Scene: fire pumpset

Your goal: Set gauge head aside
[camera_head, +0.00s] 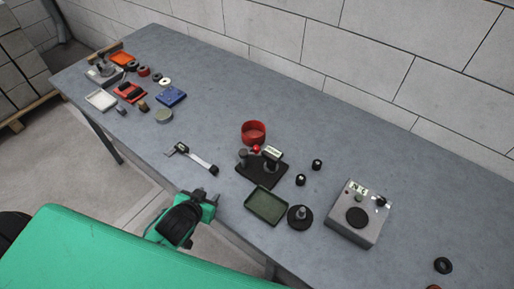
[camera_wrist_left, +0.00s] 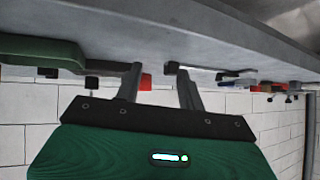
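A small device with a display, a grey post and a red knob stands on a black base (camera_head: 262,170) near the middle of the bench. It seems to be the gauge; I cannot tell which part is its head. My left gripper (camera_head: 206,196) is at the bench's front edge, left of the green tray (camera_head: 266,205) and in front of the caliper (camera_head: 191,158). In the left wrist view, which is upside down, the two fingers (camera_wrist_left: 158,85) are apart with nothing between them. My right gripper is not in view.
A red round cup (camera_head: 253,132) stands behind the black base. Small black parts (camera_head: 317,165), a black disc with a post (camera_head: 300,217) and a grey box with a display (camera_head: 357,214) stand to the right. Several small items crowd the far left. The back middle is clear.

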